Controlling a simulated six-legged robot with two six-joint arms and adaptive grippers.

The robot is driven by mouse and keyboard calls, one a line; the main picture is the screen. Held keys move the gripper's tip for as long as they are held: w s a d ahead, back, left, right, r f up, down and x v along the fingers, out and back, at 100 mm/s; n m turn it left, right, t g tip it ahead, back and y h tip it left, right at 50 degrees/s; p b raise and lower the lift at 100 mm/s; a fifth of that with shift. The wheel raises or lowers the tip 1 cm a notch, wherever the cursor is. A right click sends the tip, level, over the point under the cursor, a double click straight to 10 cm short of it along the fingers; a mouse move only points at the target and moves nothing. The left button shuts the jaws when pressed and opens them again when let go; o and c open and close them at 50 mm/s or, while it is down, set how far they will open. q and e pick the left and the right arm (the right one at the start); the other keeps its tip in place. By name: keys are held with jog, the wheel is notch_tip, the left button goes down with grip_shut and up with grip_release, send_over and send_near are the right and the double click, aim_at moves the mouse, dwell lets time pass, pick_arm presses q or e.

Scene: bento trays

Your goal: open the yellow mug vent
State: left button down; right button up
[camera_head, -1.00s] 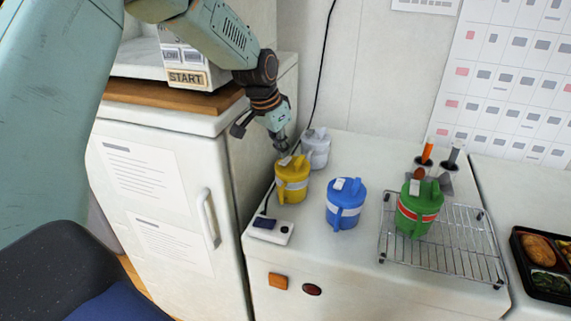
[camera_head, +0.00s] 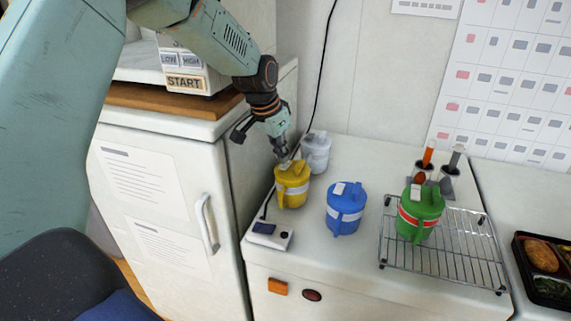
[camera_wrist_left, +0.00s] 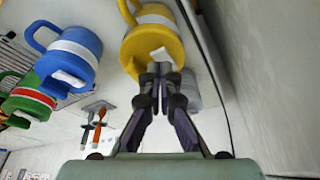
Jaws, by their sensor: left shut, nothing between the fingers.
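The yellow mug (camera_head: 292,188) stands upright on the white counter, left of the blue mug. Its lid has a small white vent tab, which shows in the left wrist view (camera_wrist_left: 160,54). Whether the tab is raised or flat I cannot tell. My left gripper (camera_head: 283,159) is shut and empty, coming down from above at the far edge of the yellow lid. In the left wrist view its fingertips (camera_wrist_left: 160,68) lie right by the tab; whether they touch it is unclear. My right gripper is not in view.
A blue mug (camera_head: 346,212) stands close to the right, and a white mug (camera_head: 317,155) just behind. A green mug (camera_head: 419,216) is on the wire rack (camera_head: 462,258). A small white device (camera_head: 270,236) lies in front, and a white cabinet (camera_head: 165,205) is at left.

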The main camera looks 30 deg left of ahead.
aim_at(282, 168)
pick_arm(q)
jog(key=shift+s+r, duration=0.15)
jog(key=shift+f, duration=0.2)
jog(key=shift+f, duration=0.1)
dwell(0.4)
jog(key=shift+f, duration=0.3)
jog(key=shift+f+b, duration=0.3)
jog(key=shift+f, duration=0.1)
dwell(1.1)
jog(key=shift+r, duration=0.1)
jog(key=shift+r+p, duration=3.5)
jog(key=shift+p, duration=0.05)
jog(key=shift+d+f, duration=0.1)
jog(key=shift+f, duration=0.05)
